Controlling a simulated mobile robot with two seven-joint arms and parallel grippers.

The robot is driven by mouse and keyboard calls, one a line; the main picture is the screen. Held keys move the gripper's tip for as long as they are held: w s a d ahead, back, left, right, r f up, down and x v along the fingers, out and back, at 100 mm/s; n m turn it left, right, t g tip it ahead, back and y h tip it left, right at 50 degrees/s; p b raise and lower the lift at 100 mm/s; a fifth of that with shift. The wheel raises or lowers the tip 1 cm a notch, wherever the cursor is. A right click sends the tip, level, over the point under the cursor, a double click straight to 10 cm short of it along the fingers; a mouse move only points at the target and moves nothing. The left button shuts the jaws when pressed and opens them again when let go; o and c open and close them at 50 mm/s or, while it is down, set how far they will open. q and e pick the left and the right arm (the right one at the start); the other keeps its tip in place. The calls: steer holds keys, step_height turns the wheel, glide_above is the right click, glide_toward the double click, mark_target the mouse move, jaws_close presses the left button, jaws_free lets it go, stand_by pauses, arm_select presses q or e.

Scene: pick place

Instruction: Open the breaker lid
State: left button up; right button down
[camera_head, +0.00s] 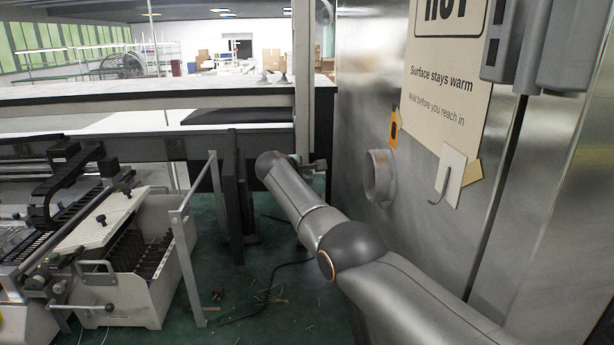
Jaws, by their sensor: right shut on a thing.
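My right arm comes in from the lower right, and its wrist bends at the middle of the view. My right gripper (316,166) is small and partly hidden behind the wrist. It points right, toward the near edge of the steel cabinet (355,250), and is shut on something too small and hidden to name. I cannot make out the breaker lid for certain; it may be at the gripper, around the cabinet's edge. My left gripper is out of view.
A rack machine (120,255) and a grey metal frame (187,255) stand at left. Cables lie on the green floor (270,310).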

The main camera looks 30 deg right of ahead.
steer(key=shift+s+d+f, duration=0.1)
steer(key=shift+d+f, duration=0.05)
steer(key=shift+f, duration=0.55)
steer(key=c, duration=0.8)
jaws_free()
steer(key=shift+w+d+f, duration=0.2)
steer(key=shift+w, duration=0.2)
steer(key=shift+r, duration=0.7)
steer(key=shift+s+a+r+p, duration=0.2)
steer(key=shift+a+p, duration=0.2)
steer(key=shift+p, duration=0.3)
steer(key=v, duration=0.7)
steer(key=f+v, duration=0.1)
steer(key=v, duration=0.3)
steer(key=shift+s+a+r, duration=0.1)
steer(key=shift+s+a, duration=0.1)
steer(key=shift+a, duration=0.2)
